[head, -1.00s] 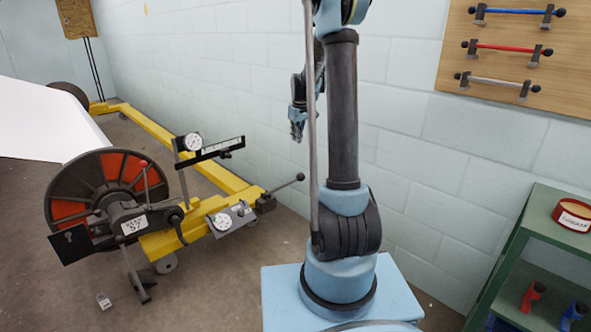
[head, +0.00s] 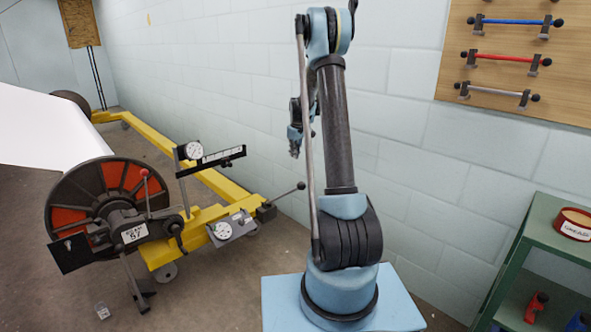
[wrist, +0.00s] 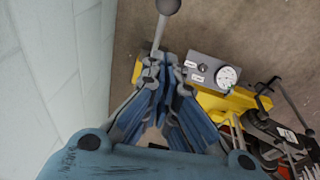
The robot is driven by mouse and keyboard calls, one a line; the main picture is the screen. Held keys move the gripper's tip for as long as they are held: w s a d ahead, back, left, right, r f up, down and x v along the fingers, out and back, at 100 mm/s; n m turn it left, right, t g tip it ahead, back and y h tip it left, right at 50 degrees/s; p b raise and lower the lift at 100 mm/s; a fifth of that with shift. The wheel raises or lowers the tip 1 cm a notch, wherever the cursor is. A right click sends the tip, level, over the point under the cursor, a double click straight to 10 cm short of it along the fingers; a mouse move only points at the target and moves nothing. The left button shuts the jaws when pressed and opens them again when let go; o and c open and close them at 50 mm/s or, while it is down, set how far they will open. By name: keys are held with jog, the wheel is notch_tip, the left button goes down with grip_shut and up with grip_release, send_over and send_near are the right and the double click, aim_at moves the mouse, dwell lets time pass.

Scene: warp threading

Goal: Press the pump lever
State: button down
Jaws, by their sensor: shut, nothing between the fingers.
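The pump lever (head: 285,196) is a thin dark rod with a round ball knob, rising to the right from a dark block at the near end of the yellow frame. In the wrist view the lever (wrist: 159,34) stands beyond my fingertips, with its grey knob at the top edge. My gripper (head: 295,148) hangs above the knob in the head view, apart from it. In the wrist view my gripper (wrist: 160,78) is shut and empty, its blue fingers together. The fingertips overlap the lever's base in the picture; I cannot tell whether they touch.
A grey box with a gauge (head: 222,230) sits beside the lever's block. The big reel with red panels (head: 100,200) stands at left. The wall (head: 240,100) is close behind my arm. A green shelf (head: 520,240) is at right.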

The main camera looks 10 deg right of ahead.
send_over(296, 188)
jog(key=w+a, duration=0.1)
jog(key=s+x, duration=0.2)
jog(key=x, duration=0.7)
jog(key=f, duration=0.2)
jog(key=d, duration=0.1)
jog(key=shift+s+d+f, duration=0.15)
jog(key=shift+s+f, duration=0.2)
jog(key=shift+f, duration=0.05)
jog(key=shift+s+d+f, duration=0.2)
jog(key=shift+s+f, duration=0.05)
jog(key=shift+f, duration=0.25)
